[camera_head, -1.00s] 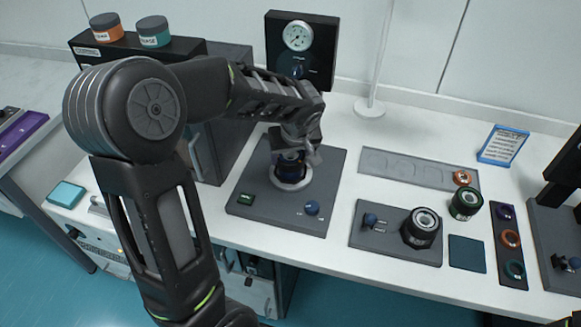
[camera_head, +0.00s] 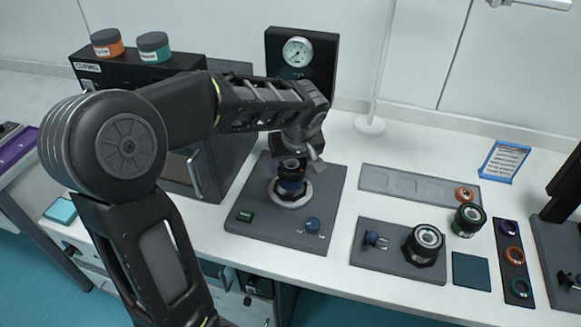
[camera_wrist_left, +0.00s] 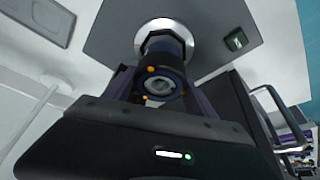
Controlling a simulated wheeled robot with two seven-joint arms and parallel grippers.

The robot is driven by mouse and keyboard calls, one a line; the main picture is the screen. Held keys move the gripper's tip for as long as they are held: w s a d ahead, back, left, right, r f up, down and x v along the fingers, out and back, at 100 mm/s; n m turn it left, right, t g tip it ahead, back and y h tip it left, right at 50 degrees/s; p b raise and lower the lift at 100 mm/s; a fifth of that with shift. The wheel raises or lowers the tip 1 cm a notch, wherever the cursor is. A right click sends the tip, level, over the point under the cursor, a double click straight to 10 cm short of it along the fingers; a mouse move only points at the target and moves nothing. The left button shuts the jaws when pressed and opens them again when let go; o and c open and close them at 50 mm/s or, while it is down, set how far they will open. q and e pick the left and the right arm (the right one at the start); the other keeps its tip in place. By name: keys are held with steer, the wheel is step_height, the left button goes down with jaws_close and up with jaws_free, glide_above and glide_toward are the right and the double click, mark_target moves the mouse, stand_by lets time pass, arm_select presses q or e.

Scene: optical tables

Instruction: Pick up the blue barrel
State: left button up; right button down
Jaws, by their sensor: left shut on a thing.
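The blue barrel (camera_head: 291,186) is a dark cylinder with a blue band, upright at the pale ring of a dark grey base plate (camera_head: 250,232). In the left wrist view the barrel (camera_wrist_left: 163,62) shows end-on, with orange dots around its dark rim. My left gripper (camera_head: 291,166) is above the plate and shut on the barrel. Its fingers lie on either side of the barrel in the left wrist view (camera_wrist_left: 163,98). I cannot tell whether the barrel's lower end is clear of the ring (camera_head: 290,201). My right gripper is not in view.
A gauge stand (camera_head: 325,52) rises behind the plate, and a dark cabinet (camera_head: 150,75) with two jars stands to the left. A pale pole (camera_head: 381,70) stands behind. To the right are a grey tray (camera_head: 391,183), another fixture (camera_head: 372,257) and a green-ringed cylinder (camera_head: 468,219).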

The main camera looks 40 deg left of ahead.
arm_select(q)
steer(key=s+d+b, duration=0.5)
steer(key=s+d, duration=0.6)
steer(key=d, duration=0.2)
steer(key=shift+s, duration=0.15)
